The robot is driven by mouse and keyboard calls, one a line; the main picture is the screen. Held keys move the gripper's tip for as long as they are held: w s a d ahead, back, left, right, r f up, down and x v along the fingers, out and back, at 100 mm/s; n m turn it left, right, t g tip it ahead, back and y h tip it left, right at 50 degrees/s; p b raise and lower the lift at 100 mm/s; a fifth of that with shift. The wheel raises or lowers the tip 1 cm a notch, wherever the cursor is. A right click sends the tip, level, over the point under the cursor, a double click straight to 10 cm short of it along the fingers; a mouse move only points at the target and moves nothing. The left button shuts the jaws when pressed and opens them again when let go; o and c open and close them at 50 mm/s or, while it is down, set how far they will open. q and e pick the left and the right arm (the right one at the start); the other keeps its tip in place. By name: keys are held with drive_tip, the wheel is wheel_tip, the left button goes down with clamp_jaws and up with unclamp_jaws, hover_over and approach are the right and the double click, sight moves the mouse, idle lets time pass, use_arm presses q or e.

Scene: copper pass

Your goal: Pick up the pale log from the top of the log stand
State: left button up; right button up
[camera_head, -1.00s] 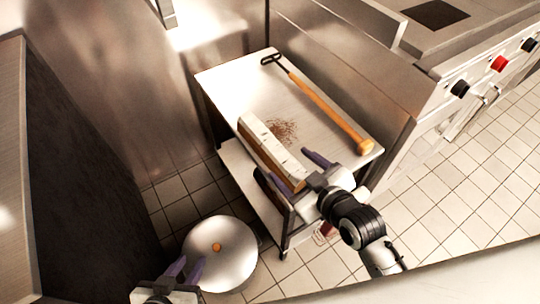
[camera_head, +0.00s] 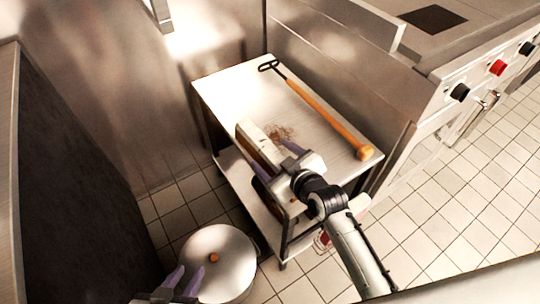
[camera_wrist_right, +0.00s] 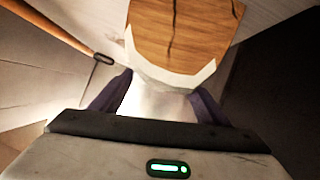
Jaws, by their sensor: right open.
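The pale log (camera_head: 250,132) lies on the top shelf of the metal log stand (camera_head: 228,88), near its left edge. My right gripper (camera_head: 275,160) is over the log's near end, its purple fingers apart, hiding part of the log. In the right wrist view the log (camera_wrist_right: 182,35) shows its brown wood face and pale rim just ahead of the open fingers (camera_wrist_right: 158,98); I cannot tell whether they touch it. My left gripper (camera_head: 184,280) is at the bottom of the head view, fingers apart and empty.
A long tool with an orange wooden handle (camera_head: 325,115) lies on the stand, right of the log. Brown crumbs (camera_head: 283,133) lie between them. A round metal lidded pot (camera_head: 232,270) stands on the tiled floor. Metal panels bound the stand behind and right.

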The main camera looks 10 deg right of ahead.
drive_tip(key=c, duration=1.6)
drive_tip(key=shift+r, duration=0.25)
drive_tip(key=shift+c, duration=0.3)
